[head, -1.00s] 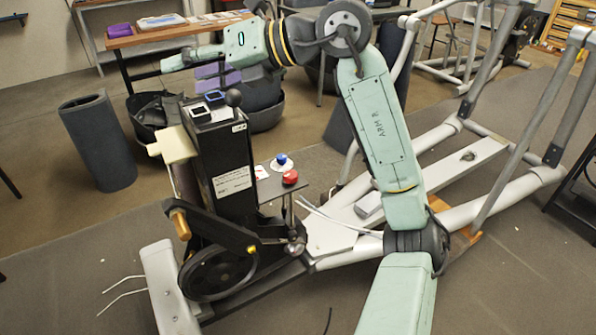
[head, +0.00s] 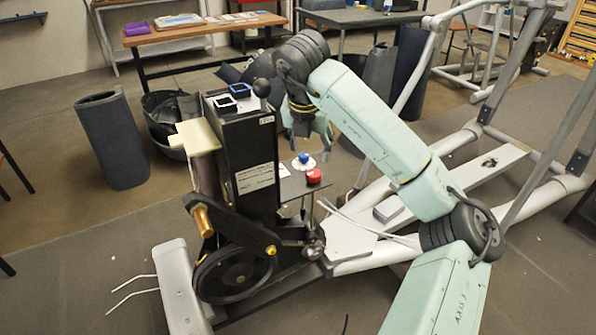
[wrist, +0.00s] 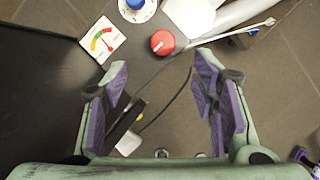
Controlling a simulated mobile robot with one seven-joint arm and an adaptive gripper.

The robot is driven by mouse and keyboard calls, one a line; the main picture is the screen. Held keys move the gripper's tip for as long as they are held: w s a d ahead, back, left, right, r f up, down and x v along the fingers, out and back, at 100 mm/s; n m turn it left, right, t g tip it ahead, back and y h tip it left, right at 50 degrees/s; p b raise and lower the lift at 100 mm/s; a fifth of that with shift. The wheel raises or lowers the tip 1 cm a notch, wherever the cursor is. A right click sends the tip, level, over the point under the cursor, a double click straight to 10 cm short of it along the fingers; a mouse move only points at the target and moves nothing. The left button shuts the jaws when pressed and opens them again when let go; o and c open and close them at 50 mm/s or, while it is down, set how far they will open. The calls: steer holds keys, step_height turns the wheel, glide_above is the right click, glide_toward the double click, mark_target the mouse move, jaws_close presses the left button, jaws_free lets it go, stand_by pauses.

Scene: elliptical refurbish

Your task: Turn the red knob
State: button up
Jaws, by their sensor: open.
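The red knob (head: 313,176) sits on a small dark shelf (head: 292,187) at the side of the black machine column. In the wrist view the red knob (wrist: 163,43) shows from above, with a white pointer line, beyond the fingertips and near the top centre. My gripper (wrist: 164,75) is open and empty, its purple-padded fingers spread wide. In the head view my gripper (head: 305,130) hangs downward above and behind the shelf, apart from the knob. The fingers are partly hidden there by the column and my arm.
A blue knob (head: 303,158) on a white dial stands beside the red one. A coloured gauge (wrist: 103,40) lies left of it in the wrist view. The black column (head: 250,165) rises close on the left. Thin white rods (head: 355,222) stick out at the right.

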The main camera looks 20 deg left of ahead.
mark_target(314, 173)
steer(key=x, duration=1.1)
steer(key=shift+d+f, duration=0.1)
steer(key=shift+d, duration=0.1)
steer(key=shift+c, duration=0.3)
steer(key=c, duration=1.1)
